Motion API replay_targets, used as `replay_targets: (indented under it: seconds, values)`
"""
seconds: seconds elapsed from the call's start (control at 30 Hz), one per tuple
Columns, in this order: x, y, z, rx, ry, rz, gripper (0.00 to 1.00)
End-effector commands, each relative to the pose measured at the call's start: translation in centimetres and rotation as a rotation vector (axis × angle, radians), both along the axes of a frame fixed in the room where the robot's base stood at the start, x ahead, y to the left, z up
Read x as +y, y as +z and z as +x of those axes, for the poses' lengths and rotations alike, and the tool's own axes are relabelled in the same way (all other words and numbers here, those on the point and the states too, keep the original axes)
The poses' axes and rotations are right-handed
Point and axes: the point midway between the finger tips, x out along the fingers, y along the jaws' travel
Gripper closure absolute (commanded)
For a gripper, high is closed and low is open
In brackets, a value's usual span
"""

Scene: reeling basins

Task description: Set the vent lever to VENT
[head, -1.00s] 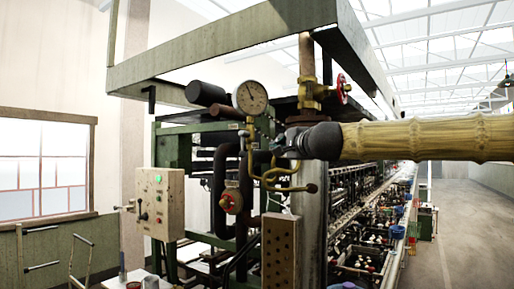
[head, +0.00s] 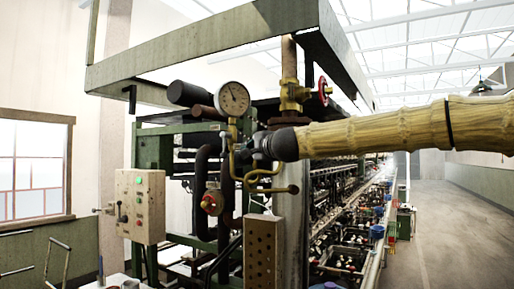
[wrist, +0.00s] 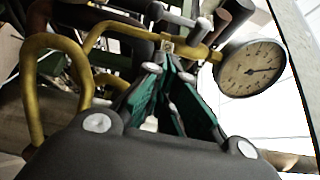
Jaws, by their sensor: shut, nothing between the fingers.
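A brass cock and pipe sit under the round pressure gauge (head: 232,98); the gauge also shows in the wrist view (wrist: 250,68). A thin rod with a dark ball end (head: 293,189) sticks out to the right below the curled brass pipe (head: 250,180). I cannot tell for certain which part is the vent lever, and no VENT mark is readable. My gripper (head: 243,152) is at the brass fitting below the gauge. In the wrist view its fingertips (wrist: 170,52) are together, empty, close to the brass pipe (wrist: 130,30). I cannot tell whether they touch.
A red handwheel valve (head: 323,91) stands at upper right and another red-handled valve (head: 212,202) at lower left. A control box (head: 140,206) is at left, a perforated box (head: 262,250) below. The machine's basins run back right beside open floor (head: 450,230).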

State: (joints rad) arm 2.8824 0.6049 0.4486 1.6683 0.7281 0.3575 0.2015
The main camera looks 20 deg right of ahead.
Motion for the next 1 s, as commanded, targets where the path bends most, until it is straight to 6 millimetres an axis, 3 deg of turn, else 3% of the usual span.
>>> replay_targets:
  seconds: [0.27, 0.5, 1.0]
  values:
    - [0.2, 0.1, 3.2, 0.002, 0.000, 0.001, 1.00]
    - [2.3, 0.1, 5.0, 0.002, 0.001, 0.000, 1.00]
    - [3.3, 0.0, 5.9, 0.000, 0.001, 0.000, 1.00]
